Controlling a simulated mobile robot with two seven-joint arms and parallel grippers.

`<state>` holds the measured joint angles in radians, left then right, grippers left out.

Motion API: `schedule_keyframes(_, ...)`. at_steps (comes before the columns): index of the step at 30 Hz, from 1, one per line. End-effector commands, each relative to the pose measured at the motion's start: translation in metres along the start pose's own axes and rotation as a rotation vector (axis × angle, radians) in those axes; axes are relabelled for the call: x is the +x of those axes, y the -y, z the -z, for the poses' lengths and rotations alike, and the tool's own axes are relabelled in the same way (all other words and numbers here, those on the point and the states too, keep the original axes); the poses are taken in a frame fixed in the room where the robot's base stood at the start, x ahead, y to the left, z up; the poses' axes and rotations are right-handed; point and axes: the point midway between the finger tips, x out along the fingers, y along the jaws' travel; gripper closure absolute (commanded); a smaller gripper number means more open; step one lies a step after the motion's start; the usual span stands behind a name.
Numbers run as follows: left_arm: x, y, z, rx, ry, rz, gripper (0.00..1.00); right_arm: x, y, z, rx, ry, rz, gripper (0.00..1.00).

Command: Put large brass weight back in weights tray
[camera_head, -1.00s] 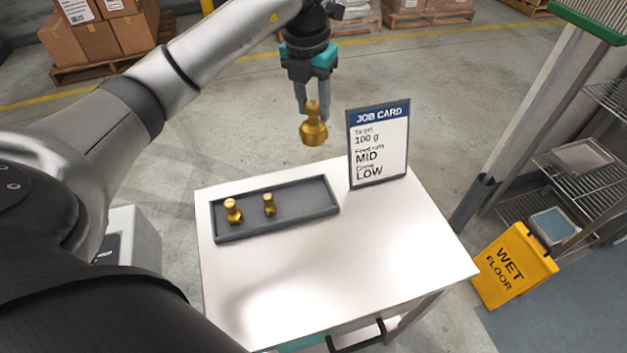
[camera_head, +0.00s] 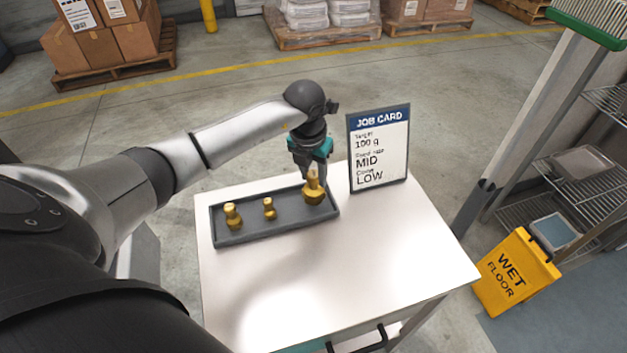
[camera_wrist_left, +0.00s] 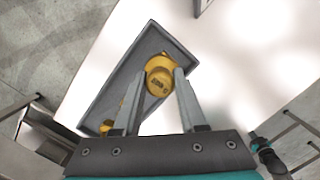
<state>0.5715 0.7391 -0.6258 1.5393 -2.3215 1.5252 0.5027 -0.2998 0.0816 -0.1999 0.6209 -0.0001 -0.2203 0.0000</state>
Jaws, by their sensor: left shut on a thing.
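The large brass weight (camera_head: 314,193) is upright at the right end of the grey weights tray (camera_head: 270,231). My left gripper (camera_head: 313,172) is shut on its top from above. In the left wrist view the large weight (camera_wrist_left: 160,80) shows between the two fingers, over the tray's end. Whether its base touches the tray floor I cannot tell. Two smaller brass weights stand in the tray: one at the left end (camera_head: 233,215) and the smallest in the middle (camera_head: 269,208). In the left wrist view the fingers partly hide them. My right gripper is not in view.
A job card (camera_head: 378,148) stands upright on the white table (camera_head: 340,270), close to the right of my left gripper. The table's front and right are clear. A yellow wet floor sign (camera_head: 515,270) and wire shelves (camera_head: 570,185) are to the right.

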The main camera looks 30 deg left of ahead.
Motion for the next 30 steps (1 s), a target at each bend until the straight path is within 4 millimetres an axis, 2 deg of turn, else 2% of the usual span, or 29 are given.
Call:
schedule_keyframes(4, 0.021, 0.0, 0.003, -0.001, 0.0, 0.001, 1.0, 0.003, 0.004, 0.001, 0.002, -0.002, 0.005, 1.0)
schedule_keyframes(16, 0.026, 0.0, 0.003, 0.0, 0.003, 0.0, 1.0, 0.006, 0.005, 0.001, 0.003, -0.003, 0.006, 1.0)
schedule_keyframes(17, 0.026, 0.0, 0.004, 0.0, -0.001, 0.0, 0.56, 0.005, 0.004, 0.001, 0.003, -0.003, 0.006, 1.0)
schedule_keyframes(24, 0.025, 0.0, 0.004, 0.0, -0.001, 0.0, 0.29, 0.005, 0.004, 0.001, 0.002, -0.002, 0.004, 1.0)
schedule_keyframes(30, 0.025, 0.0, 0.004, 0.0, -0.001, 0.0, 0.29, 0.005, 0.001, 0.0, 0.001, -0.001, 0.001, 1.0)
